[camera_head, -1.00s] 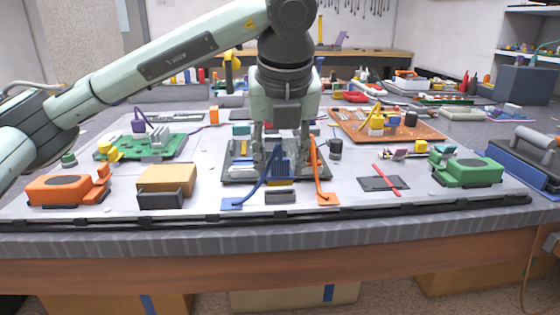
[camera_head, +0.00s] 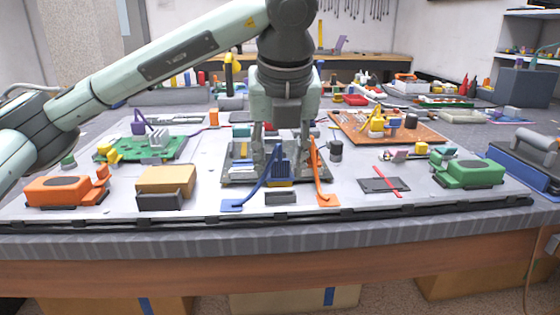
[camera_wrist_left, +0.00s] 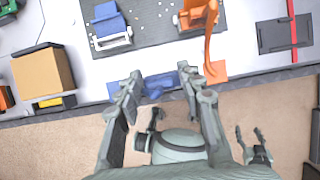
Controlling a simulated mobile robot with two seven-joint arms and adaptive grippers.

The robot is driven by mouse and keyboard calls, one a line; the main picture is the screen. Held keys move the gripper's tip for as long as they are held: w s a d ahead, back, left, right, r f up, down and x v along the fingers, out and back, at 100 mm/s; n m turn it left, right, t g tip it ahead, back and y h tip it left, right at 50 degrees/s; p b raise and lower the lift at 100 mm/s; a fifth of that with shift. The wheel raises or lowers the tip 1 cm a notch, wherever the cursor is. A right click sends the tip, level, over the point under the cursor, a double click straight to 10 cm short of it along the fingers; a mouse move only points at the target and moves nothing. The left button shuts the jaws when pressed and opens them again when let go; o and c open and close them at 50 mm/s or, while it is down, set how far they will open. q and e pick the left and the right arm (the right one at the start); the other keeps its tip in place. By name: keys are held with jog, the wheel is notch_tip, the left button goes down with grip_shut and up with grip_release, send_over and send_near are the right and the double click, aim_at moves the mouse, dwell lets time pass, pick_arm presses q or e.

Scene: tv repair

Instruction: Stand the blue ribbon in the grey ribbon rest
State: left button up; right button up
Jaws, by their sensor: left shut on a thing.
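The blue ribbon (camera_head: 262,178) rises slanting from a flat blue foot (camera_head: 232,205) near the front edge of the work mat. My left gripper (camera_head: 281,150) points down over the board in the middle. It is shut on the blue ribbon near its upper part. In the left wrist view, blue (camera_wrist_left: 160,86) shows between its fingers. A small grey block (camera_head: 281,198), which looks like the grey ribbon rest, lies on the mat just right of the blue foot. The ribbon is apart from it. The rest is not clearly seen in the left wrist view.
An orange ribbon (camera_head: 321,180) stands close right of my left gripper. A dark board (camera_head: 235,174) with a blue connector (camera_wrist_left: 109,27) lies beneath. A tan box (camera_head: 166,180) is left, a dark pad (camera_head: 383,186) with a red strip right.

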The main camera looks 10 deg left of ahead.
pick_arm(q)
jog(key=shift+b, duration=0.3)
jog(key=shift+f+b, duration=1.15)
dwell(0.3)
jog(key=o, duration=1.2)
jog(key=v, duration=1.2)
jog(key=shift+s, duration=0.1)
